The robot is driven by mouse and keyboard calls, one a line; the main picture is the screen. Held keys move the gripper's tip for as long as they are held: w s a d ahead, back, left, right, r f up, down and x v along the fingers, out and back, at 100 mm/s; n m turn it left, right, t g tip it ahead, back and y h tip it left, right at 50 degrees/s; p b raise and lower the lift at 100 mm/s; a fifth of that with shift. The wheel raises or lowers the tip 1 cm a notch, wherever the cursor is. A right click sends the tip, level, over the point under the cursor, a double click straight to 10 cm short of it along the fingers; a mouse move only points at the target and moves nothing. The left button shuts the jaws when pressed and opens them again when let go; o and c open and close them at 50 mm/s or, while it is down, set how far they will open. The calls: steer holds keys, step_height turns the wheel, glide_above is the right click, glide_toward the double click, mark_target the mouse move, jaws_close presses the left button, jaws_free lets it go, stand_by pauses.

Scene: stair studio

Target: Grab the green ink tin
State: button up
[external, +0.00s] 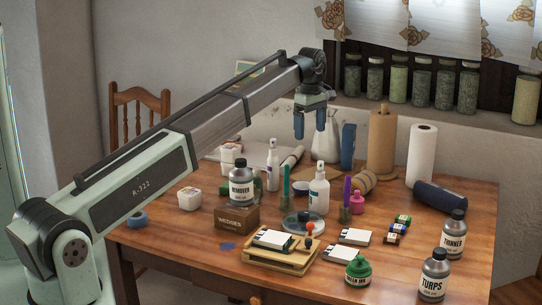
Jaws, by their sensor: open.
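The green ink tin (358,273) is a small squat green container with a white label that appears to read "GREEN INK". It stands upright near the front edge of the wooden table, right of the wooden tray. My gripper (310,132) has two blue fingers, apart and pointing down. It is open and empty, raised above the back of the table in front of a white flask. It is far behind and above the green ink tin and does not touch it.
TURPS (434,278) and THINNER (453,235) bottles stand right of the tin. A wooden tray (281,258) is to its left, a white block (354,237) just behind. Spray bottles (319,192) stand mid-table.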

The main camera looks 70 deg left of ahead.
steer(key=w+d+m, duration=0.1)
steer(key=w+d, duration=0.1)
steer(key=d, duration=0.7)
steer(key=w+d+m, duration=0.1)
steer(key=w+d, duration=0.2)
steer(key=d, duration=0.5)
steer(key=d+m, duration=0.3)
steer(key=d, duration=1.4)
steer(key=m, duration=0.2)
glide_above(361, 257)
step_height(361, 257, down, 3)
steer(key=shift+f, duration=7)
steer(key=shift+c, duration=0.2)
steer(key=c, duration=1.4)
